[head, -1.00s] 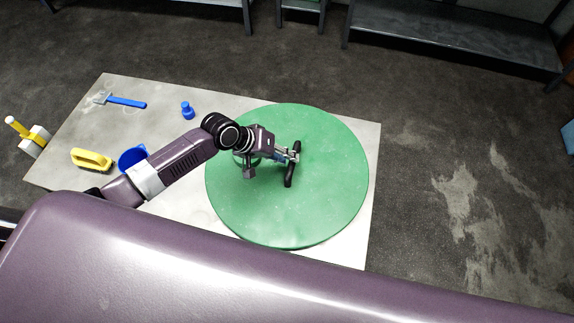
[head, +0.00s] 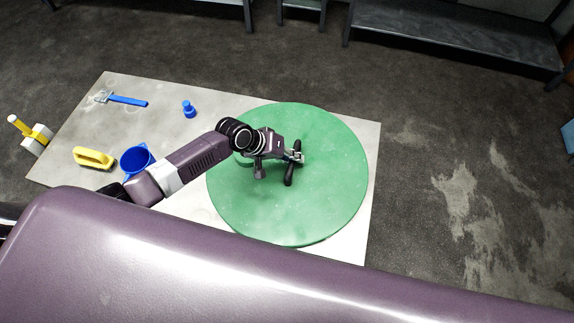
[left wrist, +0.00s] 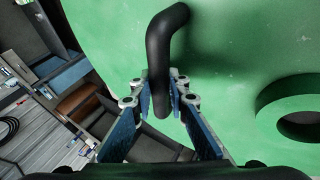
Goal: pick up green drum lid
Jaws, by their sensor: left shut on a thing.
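The green drum lid (head: 325,190) is a large round disc over the right part of the pale grey table. A black bent handle (head: 289,175) stands on its face near the middle. My left gripper (head: 297,157) is above the lid at this handle. In the left wrist view, the lid (left wrist: 235,45) fills the upper right, and the fingers of the left gripper (left wrist: 161,98) are closed around the free end of the black handle (left wrist: 158,60). My right gripper is not in view. My left arm hides part of the lid's left side.
Dark shelves (head: 455,35) stand at the back.

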